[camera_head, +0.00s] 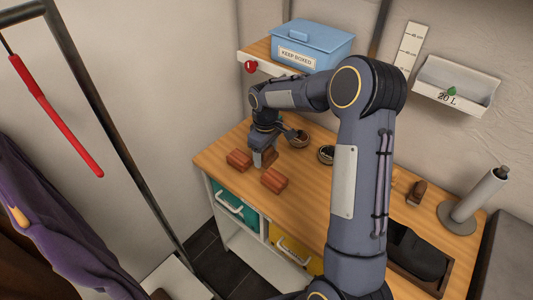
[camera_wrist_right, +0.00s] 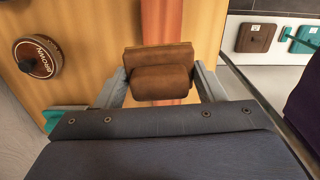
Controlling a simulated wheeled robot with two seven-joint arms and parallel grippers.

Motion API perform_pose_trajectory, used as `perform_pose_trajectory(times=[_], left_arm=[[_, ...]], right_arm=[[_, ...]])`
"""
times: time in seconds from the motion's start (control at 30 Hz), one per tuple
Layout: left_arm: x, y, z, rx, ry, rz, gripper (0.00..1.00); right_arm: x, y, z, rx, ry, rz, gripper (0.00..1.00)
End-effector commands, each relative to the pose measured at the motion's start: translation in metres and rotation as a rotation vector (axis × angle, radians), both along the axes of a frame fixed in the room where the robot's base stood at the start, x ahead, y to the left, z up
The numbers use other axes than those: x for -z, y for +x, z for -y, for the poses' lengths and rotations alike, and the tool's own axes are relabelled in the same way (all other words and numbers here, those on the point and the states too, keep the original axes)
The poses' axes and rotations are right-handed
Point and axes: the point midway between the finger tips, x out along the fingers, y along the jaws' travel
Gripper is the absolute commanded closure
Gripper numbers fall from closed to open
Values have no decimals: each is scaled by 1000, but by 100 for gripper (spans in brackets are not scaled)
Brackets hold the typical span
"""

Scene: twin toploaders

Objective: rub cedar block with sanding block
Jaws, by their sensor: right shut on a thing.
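My right gripper (camera_head: 264,154) is low over the wooden counter (camera_head: 222,144), with its fingers shut on a brown block that looks like the sanding block (camera_wrist_right: 160,84). In the right wrist view the block has a flat plate and a rounded, padded part, and a finger lies on each side. My left gripper is not in view.
A blue lidded box (camera_head: 312,43) sits on a shelf behind. A dark tray (camera_head: 432,288) and grey post (camera_head: 474,202) are at the right. Drawers (camera_head: 235,207) lie below the front edge.

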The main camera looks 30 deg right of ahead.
Motion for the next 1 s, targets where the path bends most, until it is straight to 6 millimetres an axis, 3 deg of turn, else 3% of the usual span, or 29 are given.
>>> perform_pose_trajectory(times=[0.27,0.87,1.0], left_arm=[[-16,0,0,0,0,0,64],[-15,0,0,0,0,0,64],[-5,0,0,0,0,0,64]], right_arm=[[-25,-2,-4,1,0,1,58],[-26,-3,-4,2,0,1,58],[-30,-12,-6,24,3,4,58]])
